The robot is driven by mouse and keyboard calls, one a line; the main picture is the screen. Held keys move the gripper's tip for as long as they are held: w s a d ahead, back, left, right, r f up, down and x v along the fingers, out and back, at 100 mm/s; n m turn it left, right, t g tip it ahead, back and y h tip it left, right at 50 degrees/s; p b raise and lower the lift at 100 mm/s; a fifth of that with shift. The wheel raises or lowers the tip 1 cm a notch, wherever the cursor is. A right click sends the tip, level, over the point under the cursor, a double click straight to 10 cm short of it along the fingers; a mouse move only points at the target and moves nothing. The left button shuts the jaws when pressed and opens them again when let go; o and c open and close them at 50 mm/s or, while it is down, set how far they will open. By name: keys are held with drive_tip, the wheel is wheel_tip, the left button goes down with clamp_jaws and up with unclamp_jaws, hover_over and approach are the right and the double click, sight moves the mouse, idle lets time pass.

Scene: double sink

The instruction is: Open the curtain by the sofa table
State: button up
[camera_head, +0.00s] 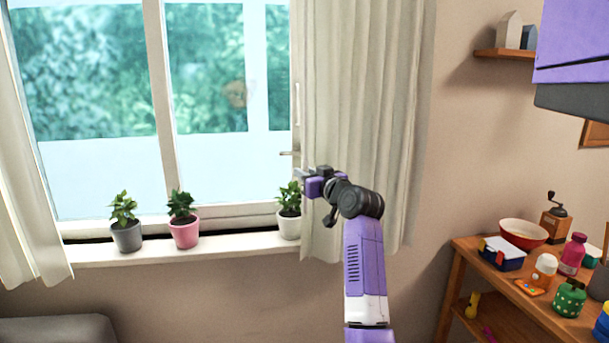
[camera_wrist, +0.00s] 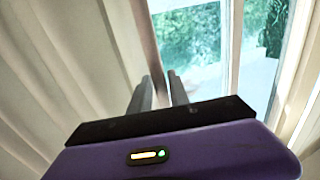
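The right cream curtain (camera_head: 375,110) hangs from the top of the picture to below the sill, over the right end of the window. The left curtain (camera_head: 22,190) hangs at the far left, and the window between them is uncovered. My gripper (camera_head: 300,174) is at the left edge of the right curtain, at about sill-plant height. In the wrist view, its two fingers (camera_wrist: 161,92) stand apart. Curtain cloth (camera_wrist: 60,70) fills the left of that view, and window glass shows right of the fingers. I cannot tell whether cloth lies between the fingers.
The sill (camera_head: 190,248) bears potted plants in grey (camera_head: 127,236), pink (camera_head: 184,232) and white (camera_head: 288,224); the white one is close below my gripper. A cluttered wooden table (camera_head: 500,285) stands at right. A grey cushioned piece (camera_head: 55,330) is at lower left.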

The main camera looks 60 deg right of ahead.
drive_tip(key=shift+o, duration=0.9)
drive_tip(key=b+v, duration=0.2)
drive_tip(key=v, duration=0.5)
drive_tip(key=shift+s+a, duration=0.25)
drive_tip(key=shift+s, duration=0.05)
